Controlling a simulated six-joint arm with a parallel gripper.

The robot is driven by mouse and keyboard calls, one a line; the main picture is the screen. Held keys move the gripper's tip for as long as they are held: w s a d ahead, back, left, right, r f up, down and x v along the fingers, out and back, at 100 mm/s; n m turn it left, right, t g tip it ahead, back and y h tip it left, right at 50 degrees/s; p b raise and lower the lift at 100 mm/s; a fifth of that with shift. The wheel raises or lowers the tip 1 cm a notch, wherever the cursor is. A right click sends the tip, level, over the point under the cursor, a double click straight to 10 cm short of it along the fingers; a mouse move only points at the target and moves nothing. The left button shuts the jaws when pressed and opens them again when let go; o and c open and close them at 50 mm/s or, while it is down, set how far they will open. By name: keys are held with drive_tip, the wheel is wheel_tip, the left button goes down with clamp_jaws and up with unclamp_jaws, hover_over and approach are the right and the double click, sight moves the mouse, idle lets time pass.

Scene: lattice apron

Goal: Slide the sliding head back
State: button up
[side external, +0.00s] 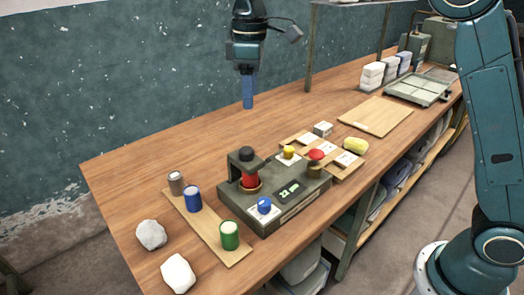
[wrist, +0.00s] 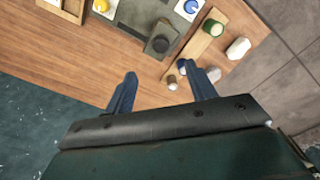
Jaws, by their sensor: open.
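A grey-green machine (side external: 283,203) with a lit green display stands on the wooden bench. In the wrist view the head (wrist: 158,42) appears from above, beyond my fingertips. My gripper (side external: 248,104) hangs above the bench behind the machine, pointing down, apart from everything. In the wrist view its two blue fingers (wrist: 171,75) are spread with nothing between them.
Two white lumps (side external: 178,273) are at the front left. Blue, yellow and red knobs top the machine. A board (side external: 377,116) lies right.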

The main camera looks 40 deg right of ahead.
sight(246, 149)
drive_tip(key=shift+w+a+f, duration=0.45)
drive_tip(key=shift+w, duration=0.1)
drive_tip(key=shift+f, duration=0.15)
wheel_tip(246, 149, down, 14)
drive_tip(key=shift+r, duration=0.25)
idle(0.4)
